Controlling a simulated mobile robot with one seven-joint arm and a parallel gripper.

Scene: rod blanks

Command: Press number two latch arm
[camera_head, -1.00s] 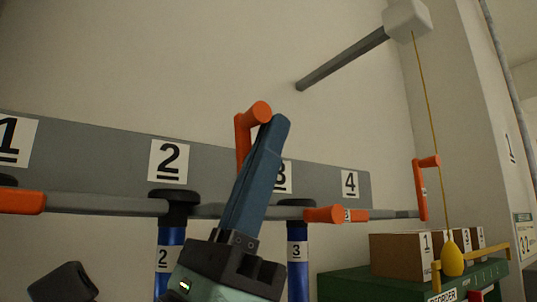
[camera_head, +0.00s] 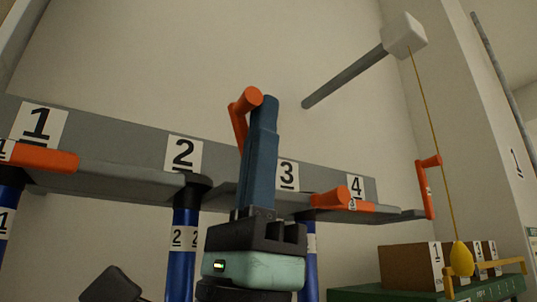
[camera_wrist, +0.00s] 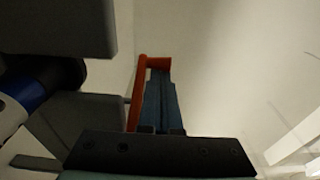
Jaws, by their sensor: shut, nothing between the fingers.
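An orange latch arm (camera_head: 239,122) stands raised between plates 2 and 3. I take it for number two, but its own label is hidden. Its grip end points toward me. My gripper (camera_head: 264,98) is upright and shut, with blue fingers. Its tips overlap the grip's right side in the head view. In the wrist view the orange arm (camera_wrist: 137,95) runs up left of my fingers (camera_wrist: 158,74), and its grip crosses just beyond the tips. I cannot tell whether they touch. The number 2 plate (camera_head: 183,153) is on the grey rail (camera_head: 120,140).
Latch arm one (camera_head: 45,158) and latch arm three (camera_head: 345,203) lie low; a fourth orange arm (camera_head: 427,185) stands raised at right. Blue rods (camera_head: 185,245) hang under the rail. A yellow pull weight (camera_head: 462,258) hangs by cartons (camera_head: 408,267).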

